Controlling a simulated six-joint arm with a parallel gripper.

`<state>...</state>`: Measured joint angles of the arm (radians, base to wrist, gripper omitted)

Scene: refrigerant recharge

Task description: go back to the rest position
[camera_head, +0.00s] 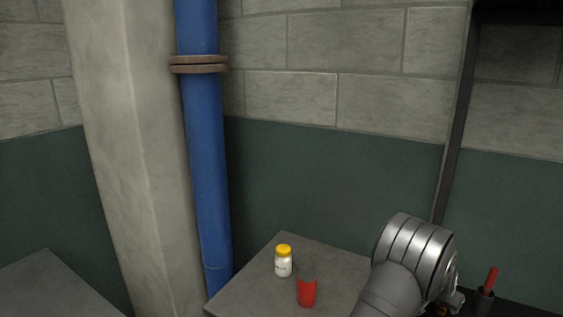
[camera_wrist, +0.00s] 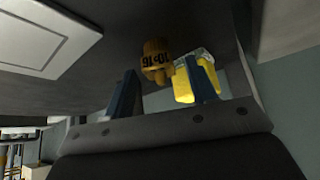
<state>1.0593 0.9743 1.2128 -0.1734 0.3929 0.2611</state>
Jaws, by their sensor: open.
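My gripper (camera_wrist: 163,78) shows in the wrist view with its two dark blue fingers apart. An orange-yellow piece with dark lettering (camera_wrist: 155,50) appears beyond the space between the fingertips. A bright yellow piece with a pale, clear-looking edge (camera_wrist: 184,84) appears beside the right finger, partly hidden by it. I cannot tell whether either touches the fingers. In the head view my arm's silvery wrist stands at the lower right and mostly hides the gripper.
A grey table (camera_head: 240,292) holds a white jar with a yellow lid (camera_head: 283,262) and a red can (camera_head: 307,292). A dark cup with a red-handled tool (camera_head: 484,298) stands right of my arm. A blue pipe (camera_head: 205,150) and concrete pillar (camera_head: 128,150) rise at left.

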